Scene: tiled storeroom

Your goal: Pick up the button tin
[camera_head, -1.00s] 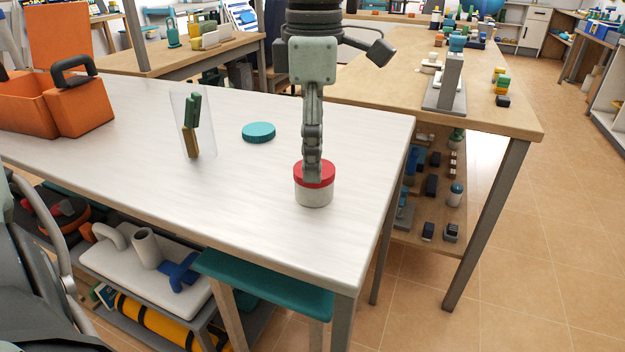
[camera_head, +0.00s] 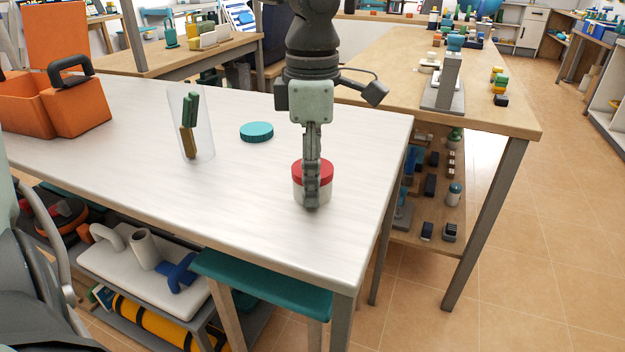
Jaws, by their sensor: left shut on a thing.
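The button tin (camera_head: 299,179) is a small round tin with a white body and a red lid. It stands upright near the right end of the white table (camera_head: 240,205). My left gripper (camera_head: 311,196) comes down over it from above, its fingers reaching to near the tin's base. It is shut on the tin, and the near finger hides the tin's middle. My right gripper is not in view.
A teal round lid (camera_head: 257,131) lies left of the tin. A clear glass (camera_head: 204,130) with green and yellow pieces stands further left. An orange caddy (camera_head: 82,108) is at the table's left. The table's front right is clear.

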